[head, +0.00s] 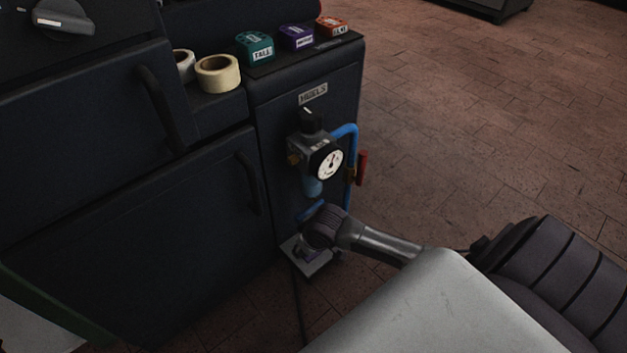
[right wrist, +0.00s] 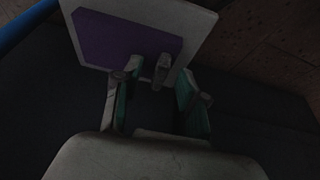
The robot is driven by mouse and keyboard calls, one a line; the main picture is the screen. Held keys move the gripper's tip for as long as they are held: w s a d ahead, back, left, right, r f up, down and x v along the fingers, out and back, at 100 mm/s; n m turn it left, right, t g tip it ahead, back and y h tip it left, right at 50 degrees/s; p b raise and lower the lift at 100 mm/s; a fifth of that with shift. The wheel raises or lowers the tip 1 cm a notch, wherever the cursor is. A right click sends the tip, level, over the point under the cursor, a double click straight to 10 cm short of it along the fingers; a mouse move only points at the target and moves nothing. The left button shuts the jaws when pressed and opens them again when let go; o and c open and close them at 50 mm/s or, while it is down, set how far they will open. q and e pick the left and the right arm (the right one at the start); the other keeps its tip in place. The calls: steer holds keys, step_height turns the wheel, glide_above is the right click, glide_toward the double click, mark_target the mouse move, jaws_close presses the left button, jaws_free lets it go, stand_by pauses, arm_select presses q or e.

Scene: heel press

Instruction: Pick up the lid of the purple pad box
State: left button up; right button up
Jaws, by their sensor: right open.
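A small purple box (head: 297,37) with a white label sits on top of the dark cabinet, between a teal box and an orange-red box. Low by the floor, a pale plate (head: 318,263) with a purple patch shows partly behind my right arm. In the right wrist view, a pale plate (right wrist: 200,28) carries a purple panel (right wrist: 125,40), with a small grey upright piece (right wrist: 162,70) at its near edge. My right gripper (right wrist: 158,84) is open around or just short of that piece; contact cannot be told. My left gripper is out of view.
The teal box (head: 255,47) and orange-red box (head: 331,26) flank the purple one. Tape rolls (head: 218,73) stand to the left. A gauge (head: 327,162), blue pipe (head: 349,134) and red lever (head: 362,167) project from the cabinet near my right arm.

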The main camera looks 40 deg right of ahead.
jaws_close()
steer(key=shift+r, duration=0.1)
stand_by(0.4)
